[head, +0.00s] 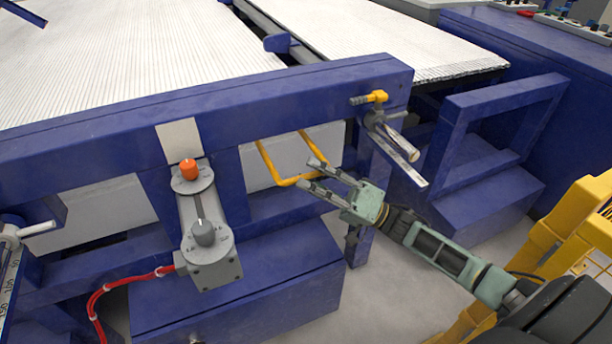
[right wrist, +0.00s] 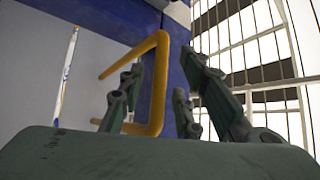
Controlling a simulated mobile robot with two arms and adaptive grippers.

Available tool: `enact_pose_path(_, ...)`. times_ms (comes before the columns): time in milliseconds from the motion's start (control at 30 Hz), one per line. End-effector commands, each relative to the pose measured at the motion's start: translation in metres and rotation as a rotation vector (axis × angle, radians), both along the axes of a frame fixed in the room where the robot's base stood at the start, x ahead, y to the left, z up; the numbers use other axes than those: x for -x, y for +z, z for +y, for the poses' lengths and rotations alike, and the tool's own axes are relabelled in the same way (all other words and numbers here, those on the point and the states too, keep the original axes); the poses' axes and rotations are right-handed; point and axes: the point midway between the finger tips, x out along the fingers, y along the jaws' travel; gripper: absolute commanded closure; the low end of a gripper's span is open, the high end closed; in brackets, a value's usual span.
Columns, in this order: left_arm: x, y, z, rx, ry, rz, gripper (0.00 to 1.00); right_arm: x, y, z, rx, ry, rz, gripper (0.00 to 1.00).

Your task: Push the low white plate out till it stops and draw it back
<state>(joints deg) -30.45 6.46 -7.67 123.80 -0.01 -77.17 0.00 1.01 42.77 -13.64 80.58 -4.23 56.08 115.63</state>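The low white plate (head: 325,142) stands under the blue beam in the head view, partly hidden by the frame. It is a pale flat panel (right wrist: 45,80) in the right wrist view. A yellow bar handle (head: 266,163) sticks out from it. My right gripper (head: 308,173) is open beside the handle's near right end. In the right wrist view the handle (right wrist: 160,85) has its near bar between the spread fingers, with gaps showing; I cannot tell whether any finger touches it. My left gripper is not in view.
A blue beam (head: 290,92) runs above the handle. A blue post (head: 362,215) stands just beside my right gripper. A grey cylinder unit with an orange knob (head: 190,169) is at the left.

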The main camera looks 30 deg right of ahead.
Motion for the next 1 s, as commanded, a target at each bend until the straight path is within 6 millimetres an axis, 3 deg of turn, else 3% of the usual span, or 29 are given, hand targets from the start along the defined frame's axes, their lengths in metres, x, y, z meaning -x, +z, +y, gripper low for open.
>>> enact_pose_path(433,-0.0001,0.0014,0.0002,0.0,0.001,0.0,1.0,-0.0106,0.006,0.0106,0.001,-0.001,0.002,0.69)
enact_pose_path(800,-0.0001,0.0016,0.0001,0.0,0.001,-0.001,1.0,-0.0104,0.0058,0.0104,0.001,-0.001,0.002,1.0)
enact_pose_path(1000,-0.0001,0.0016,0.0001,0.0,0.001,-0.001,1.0,-0.0104,0.0056,0.0103,0.002,-0.001,0.001,1.0)
